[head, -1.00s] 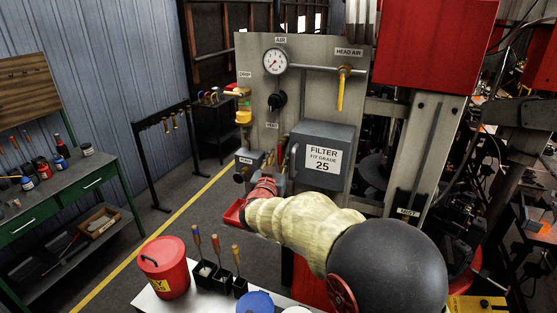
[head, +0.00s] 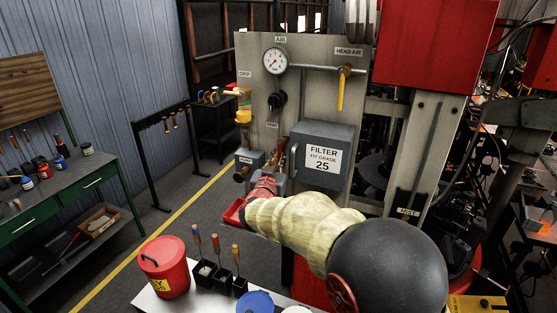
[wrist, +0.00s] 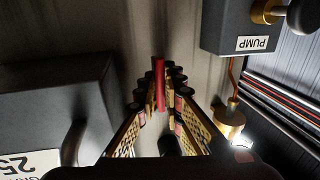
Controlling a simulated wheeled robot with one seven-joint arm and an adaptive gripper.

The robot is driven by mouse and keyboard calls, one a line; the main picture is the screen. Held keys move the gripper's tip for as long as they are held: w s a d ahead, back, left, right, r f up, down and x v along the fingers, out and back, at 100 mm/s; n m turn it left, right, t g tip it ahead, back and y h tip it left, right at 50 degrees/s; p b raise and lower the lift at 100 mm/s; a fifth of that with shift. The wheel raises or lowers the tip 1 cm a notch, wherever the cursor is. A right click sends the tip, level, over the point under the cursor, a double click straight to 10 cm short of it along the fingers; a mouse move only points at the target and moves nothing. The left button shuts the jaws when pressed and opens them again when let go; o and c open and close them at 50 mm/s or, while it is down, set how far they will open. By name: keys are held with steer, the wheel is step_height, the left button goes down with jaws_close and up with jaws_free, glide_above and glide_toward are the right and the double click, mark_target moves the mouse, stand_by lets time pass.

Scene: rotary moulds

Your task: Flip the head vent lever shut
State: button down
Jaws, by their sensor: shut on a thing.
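The head vent lever is a slim red handle (wrist: 159,84), seen in the wrist view between my fingertips against the metal panel. My gripper (wrist: 160,98) is shut on it, with a finger on each side. In the head view my gripper (head: 270,172) is at the panel, below the small vent label (head: 271,125) and left of the filter box. The lever's base and pivot are hidden by the fingers and my arm.
The grey filter box (head: 340,142) stands close on the right in the head view. The pump box (wrist: 238,22) with its brass fitting is near my fingers in the wrist view. A yellow head air handle (head: 342,92) hangs higher. A red bucket (head: 166,272) stands in front.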

steer(key=shift+f+b, duration=0.1)
steer(key=shift+b, duration=0.2)
steer(key=w+a+r+m+h+b, duration=0.1)
steer(key=a+r+m+h+b, duration=0.1)
steer(key=m+b, duration=0.7)
steer(key=a+r+m+t+h+b, duration=0.1)
steer(key=a+r+m+h+b, duration=0.1)
steer(key=m+b, duration=0.8)
steer(key=shift+w+a+m, duration=0.35)
steer(key=shift+m, duration=0.25)
steer(key=shift+r, duration=0.15)
steer(key=c, duration=1.9)
jaws_free()
steer(key=shift+r, duration=0.1)
steer(key=shift+s, duration=0.1)
